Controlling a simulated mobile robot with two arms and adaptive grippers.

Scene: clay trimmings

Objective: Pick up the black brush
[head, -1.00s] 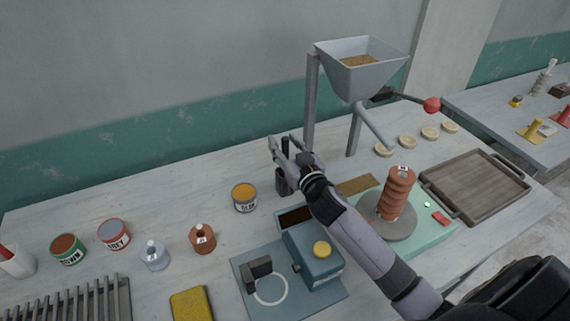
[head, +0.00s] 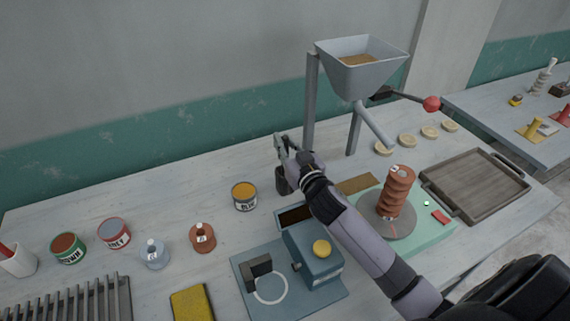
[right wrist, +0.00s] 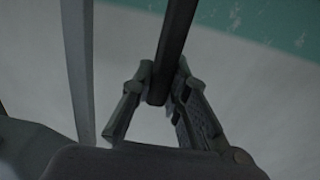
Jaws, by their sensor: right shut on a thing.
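My left gripper is not in view.
A hopper (head: 360,80) on grey legs stands close to the right of my gripper. A glaze can (head: 244,203) stands left of the cup. A blue machine (head: 314,262) and a wheel with a stacked clay piece (head: 397,192) are nearer. The table behind the can is clear.

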